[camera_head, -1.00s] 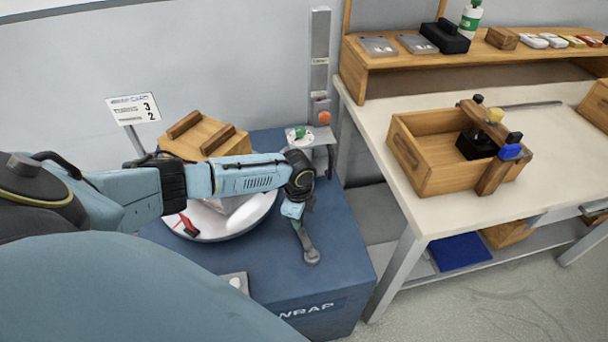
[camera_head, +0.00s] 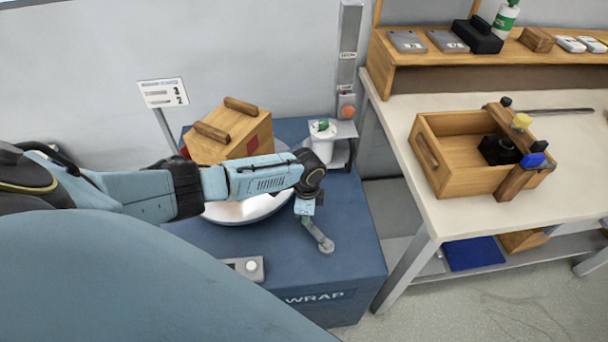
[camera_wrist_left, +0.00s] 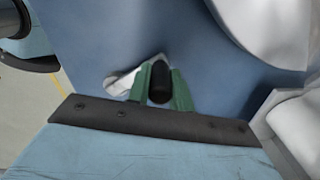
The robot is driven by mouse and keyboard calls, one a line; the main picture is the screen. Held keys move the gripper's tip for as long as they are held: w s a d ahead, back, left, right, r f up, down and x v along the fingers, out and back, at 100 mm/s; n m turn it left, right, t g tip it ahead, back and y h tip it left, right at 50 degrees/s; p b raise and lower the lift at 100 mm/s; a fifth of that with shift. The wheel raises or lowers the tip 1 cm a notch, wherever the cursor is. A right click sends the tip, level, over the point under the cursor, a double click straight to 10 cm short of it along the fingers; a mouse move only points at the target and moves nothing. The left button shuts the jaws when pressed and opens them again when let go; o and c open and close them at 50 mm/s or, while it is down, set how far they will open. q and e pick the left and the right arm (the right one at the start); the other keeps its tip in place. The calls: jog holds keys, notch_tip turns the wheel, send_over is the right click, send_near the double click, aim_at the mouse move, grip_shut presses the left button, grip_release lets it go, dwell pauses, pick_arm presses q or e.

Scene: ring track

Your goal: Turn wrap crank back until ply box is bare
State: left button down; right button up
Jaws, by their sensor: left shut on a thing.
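The ply box (camera_head: 228,146) with two wooden handles sits on the round white turntable (camera_head: 262,208). A red patch shows on its right side; I see no clear wrap on its visible faces, but my left arm hides its lower part. The wrap crank (camera_head: 318,236) is a short grey arm on top of the blue wrap machine (camera_head: 345,215). My left gripper (camera_head: 306,214) points down at the crank's end. In the left wrist view its green fingers (camera_wrist_left: 161,92) are shut on the black crank knob (camera_wrist_left: 160,82). My right gripper is not in view.
A white roll with a green top (camera_head: 322,140) stands behind my left wrist, near a post with an orange button (camera_head: 348,112). A small sign (camera_head: 163,92) stands at the left. The workbench (camera_head: 400,118) at the right holds an open wooden box (camera_head: 450,180).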

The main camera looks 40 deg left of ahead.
pick_arm(q)
jog(key=shift+w, duration=0.15)
jog(key=c, duration=1.3)
grip_release()
jog(key=shift+o, duration=0.2)
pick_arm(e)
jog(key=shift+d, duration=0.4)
pick_arm(q)
jog(key=shift+r, duration=0.1)
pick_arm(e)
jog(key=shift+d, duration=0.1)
pick_arm(q)
notch_tip(320, 180, up, 12)
jog(key=p, duration=0.3)
jog(key=shift+r+p, duration=0.3)
jog(key=shift+r, duration=0.35)
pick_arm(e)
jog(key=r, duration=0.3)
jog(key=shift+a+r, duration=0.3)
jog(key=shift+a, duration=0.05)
pick_arm(q)
jog(key=shift+d, duration=0.1)
